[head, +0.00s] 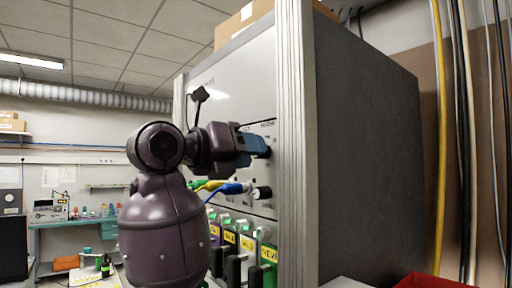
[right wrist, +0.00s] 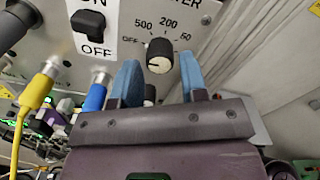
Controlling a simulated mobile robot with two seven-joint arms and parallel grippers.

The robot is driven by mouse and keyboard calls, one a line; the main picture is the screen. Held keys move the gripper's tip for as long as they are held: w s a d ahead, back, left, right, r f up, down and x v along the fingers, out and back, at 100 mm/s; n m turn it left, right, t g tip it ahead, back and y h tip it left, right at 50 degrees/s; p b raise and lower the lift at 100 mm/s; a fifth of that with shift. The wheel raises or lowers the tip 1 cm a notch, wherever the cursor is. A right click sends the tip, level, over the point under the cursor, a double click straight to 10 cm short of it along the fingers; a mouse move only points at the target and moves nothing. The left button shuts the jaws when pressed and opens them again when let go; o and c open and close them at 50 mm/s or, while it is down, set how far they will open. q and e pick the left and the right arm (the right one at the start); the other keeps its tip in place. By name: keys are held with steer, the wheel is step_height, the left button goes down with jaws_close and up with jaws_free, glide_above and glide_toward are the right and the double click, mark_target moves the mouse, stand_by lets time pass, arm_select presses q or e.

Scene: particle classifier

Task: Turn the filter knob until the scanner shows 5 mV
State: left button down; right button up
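The filter knob (right wrist: 159,55) is a black dial with a pale face, under the numbers 500, 200 and 50 on the light panel in the right wrist view. Its label is partly cut off and ends in "TER". My right gripper (right wrist: 160,75) is open, with its blue fingers apart on either side of the knob's lower part. I see no finger touching the knob. In the head view, my right gripper (head: 258,145) is close against the cabinet front and hides much of the panel there. No scanner reading is legible. My left gripper is not in view.
An ON/OFF switch (right wrist: 88,22) is left of the knob. Blue (right wrist: 95,97) and yellow (right wrist: 38,90) cable plugs stick out below it. A second black knob (head: 262,193) is lower on the panel, above several yellow-labelled handles. The tall grey cabinet (head: 365,150) fills the right side.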

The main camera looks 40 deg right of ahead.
steer(key=shift+s+d, duration=0.1)
steer(key=shift+d, duration=1)
steer(key=shift+c, duration=0.5)
steer(key=c, duration=0.5)
steer(key=shift+c, duration=0.2)
